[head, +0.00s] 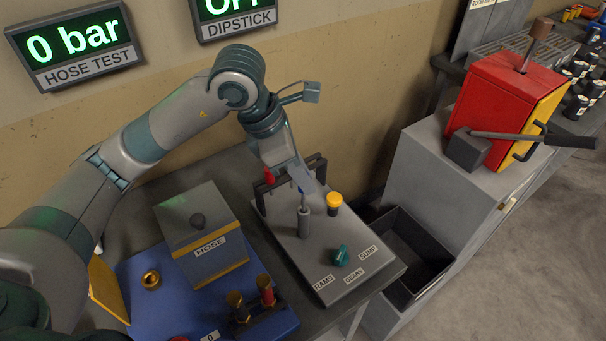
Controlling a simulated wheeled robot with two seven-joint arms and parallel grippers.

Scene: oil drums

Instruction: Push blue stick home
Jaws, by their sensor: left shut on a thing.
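My left gripper (300,184) points down over the grey panel (322,258) labelled RAMS, GEARS and SUMP. It is shut on the blue stick (302,189), of which only a small blue part shows at the fingertips. The fingers hide the rest, and I cannot tell how deep the stick sits. A grey upright post (303,222) stands just in front of the fingertips. The wall sign reading DIPSTICK (235,14) shows a partly cut-off word above it. My right gripper is not in view.
A red piece (269,176), a dark rail frame (316,163), a yellow cap (334,199) and a teal knob (341,255) surround the gripper. A HOSE box (205,235) stands left. A dark open bin (408,250) and a red-yellow box (500,105) are right.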

